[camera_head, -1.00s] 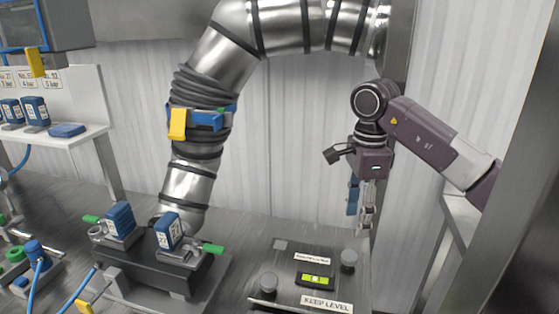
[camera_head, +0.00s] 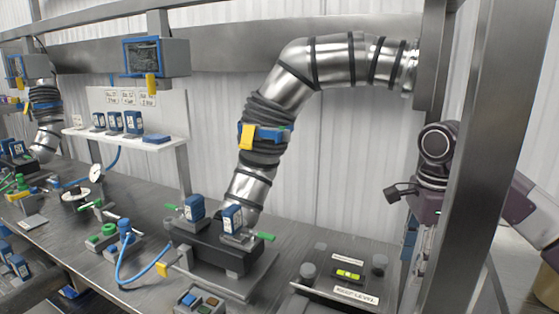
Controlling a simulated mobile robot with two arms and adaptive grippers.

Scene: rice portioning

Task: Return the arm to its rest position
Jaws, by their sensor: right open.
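My right arm, dark purple and grey, comes in from the right edge and passes behind a metal post. Its wrist (camera_head: 436,160) is in front of the white corrugated wall, left of the post. My right gripper (camera_head: 418,255) hangs fingers down beside the levelling plate (camera_head: 335,284), at its right. The gripper is open, and I see nothing held in it. The post hides part of the arm and perhaps an edge of the gripper. My left gripper is not in view.
The metal post (camera_head: 476,150) stands close to my right arm. A ribbed silver duct (camera_head: 262,130) bends down to a dark block (camera_head: 215,250) with blue boxes and green handles. A white shelf (camera_head: 130,136) and hose fittings are at left. Bare bench shows between the fixtures.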

